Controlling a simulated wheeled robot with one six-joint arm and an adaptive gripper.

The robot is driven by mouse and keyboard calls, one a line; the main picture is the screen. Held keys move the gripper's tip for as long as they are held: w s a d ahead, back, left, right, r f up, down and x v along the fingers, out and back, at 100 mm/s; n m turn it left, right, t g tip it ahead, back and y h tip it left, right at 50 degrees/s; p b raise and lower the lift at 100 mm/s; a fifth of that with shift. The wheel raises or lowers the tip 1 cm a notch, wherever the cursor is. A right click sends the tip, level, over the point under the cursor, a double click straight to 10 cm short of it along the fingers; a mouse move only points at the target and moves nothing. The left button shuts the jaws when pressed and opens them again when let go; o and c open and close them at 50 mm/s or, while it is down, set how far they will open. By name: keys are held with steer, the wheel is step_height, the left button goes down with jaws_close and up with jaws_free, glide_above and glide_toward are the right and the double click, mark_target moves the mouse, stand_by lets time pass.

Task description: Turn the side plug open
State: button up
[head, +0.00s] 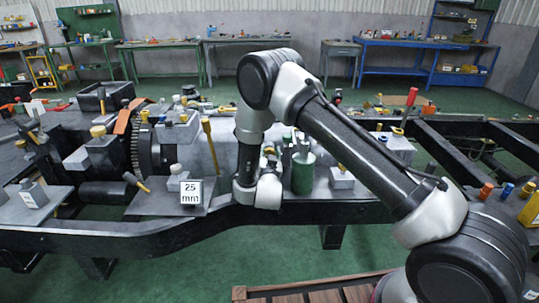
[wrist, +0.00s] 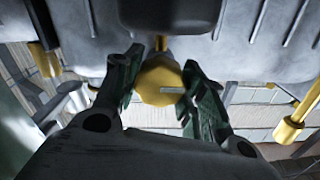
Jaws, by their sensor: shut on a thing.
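The side plug (wrist: 160,86) is a yellow, faceted knob on a short yellow stem, below a dark rounded part of the grey housing in the wrist view. My gripper (wrist: 163,76) has its two green-padded fingers on either side of the plug and is shut on it. A pale slot or mark shows on the plug's face. How far the plug is turned cannot be told. In the head view my arm reaches down to the chassis side, and I cannot make out the gripper or the plug there.
Another yellow fitting (wrist: 288,130) hangs at the right in the wrist view. In the head view a black chassis frame (head: 150,238) carries grey housings, a "25 mm" sign (head: 190,192) and a green canister (head: 303,172) close to my wrist. The green floor in front is partly clear.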

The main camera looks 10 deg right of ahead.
steer(key=n, duration=0.4)
steer(key=shift+n, duration=0.3)
steer(key=n, duration=0.3)
steer(key=shift+n, duration=0.4)
steer(key=n, duration=0.4)
steer(key=shift+n, duration=2.2)
steer(key=shift+a+f, duration=0.1)
steer(key=o, duration=1)
steer(key=shift+o, duration=0.2)
